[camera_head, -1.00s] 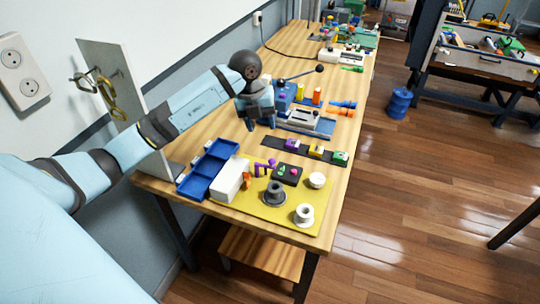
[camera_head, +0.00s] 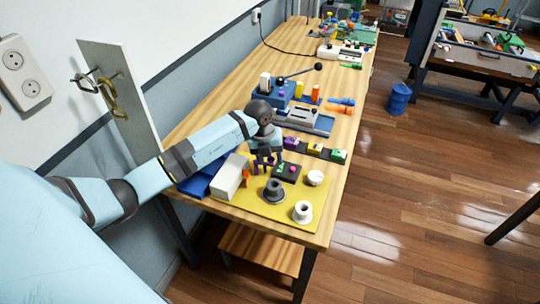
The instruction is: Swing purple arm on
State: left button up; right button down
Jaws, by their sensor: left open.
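The purple arm (camera_head: 256,168) is a small purple part on the yellow mat (camera_head: 245,206), partly hidden by my left gripper. My left gripper (camera_head: 267,158) is open, with its fingers pointing down right over or beside the purple arm. I cannot tell whether the fingers touch it. A dark block with small coloured knobs (camera_head: 286,173) sits just right of the fingers. My right gripper is not in view.
A white box (camera_head: 230,177), an orange piece (camera_head: 246,182), a dark grey spool (camera_head: 274,192), a white spool (camera_head: 303,212) and a white cup (camera_head: 316,178) crowd the mat. Behind are a dark strip (camera_head: 326,152) with coloured blocks and a blue fixture (camera_head: 272,91). A blue tray (camera_head: 202,178) is left.

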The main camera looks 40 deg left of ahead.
pick_arm(q)
jog(key=c, duration=0.9)
jog(key=shift+s+m+b, duration=0.45)
jog(key=shift+m+b, duration=0.05)
jog(key=shift+m, duration=0.6)
jog(key=shift+s+d+m+g, duration=0.15)
jog(key=shift+s+m+g, duration=0.15)
jog(key=shift+m, duration=0.4)
jog(key=o, duration=0.9)
jog(key=shift+r, duration=0.1)
